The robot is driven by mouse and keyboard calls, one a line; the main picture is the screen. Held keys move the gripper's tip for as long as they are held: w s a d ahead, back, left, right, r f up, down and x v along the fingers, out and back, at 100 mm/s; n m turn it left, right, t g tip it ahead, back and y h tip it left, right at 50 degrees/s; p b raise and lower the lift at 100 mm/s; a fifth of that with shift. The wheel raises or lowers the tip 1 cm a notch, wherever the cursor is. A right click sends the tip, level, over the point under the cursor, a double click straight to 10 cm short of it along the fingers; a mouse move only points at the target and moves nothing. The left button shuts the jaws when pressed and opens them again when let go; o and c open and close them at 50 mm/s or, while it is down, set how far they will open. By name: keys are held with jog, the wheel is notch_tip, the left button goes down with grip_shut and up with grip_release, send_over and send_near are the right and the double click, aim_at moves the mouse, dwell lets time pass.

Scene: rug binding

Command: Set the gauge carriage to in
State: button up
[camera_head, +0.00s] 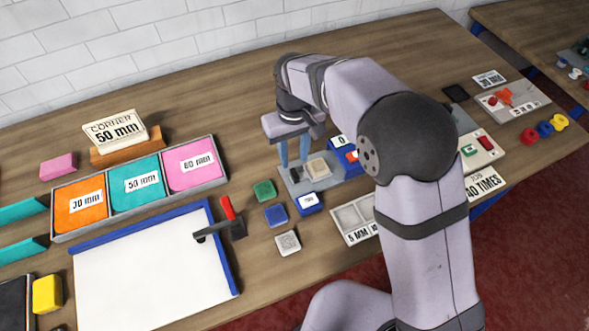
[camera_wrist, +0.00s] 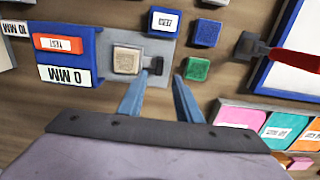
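The gauge is a grey plate (camera_head: 333,185) with a blue housing, seen in the wrist view as a blue block (camera_wrist: 70,80) with a "0 MM" label and an orange "TEST" button (camera_wrist: 60,44). A small black piece (camera_wrist: 155,65), apparently the carriage, stands at the plate's end; it also shows in the head view (camera_head: 295,174). A beige square block (camera_wrist: 127,60) sits on the plate beside it. My gripper (camera_wrist: 161,76) is open, pointing down, with its blue fingertips apart near the black piece. I cannot tell whether either finger touches it.
Green (camera_head: 264,190), blue (camera_head: 276,215) and grey (camera_head: 288,242) blocks lie left of the gauge. A tray (camera_head: 217,184) holds orange, teal and pink pieces. A compartment tray (camera_head: 352,222) lies in front.

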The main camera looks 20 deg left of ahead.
aim_at(295, 173)
jog(key=shift+d+f+p, duration=0.1)
jog(key=shift+f+p, duration=1.2)
jog(key=shift+f, duration=2.3)
grip_shut()
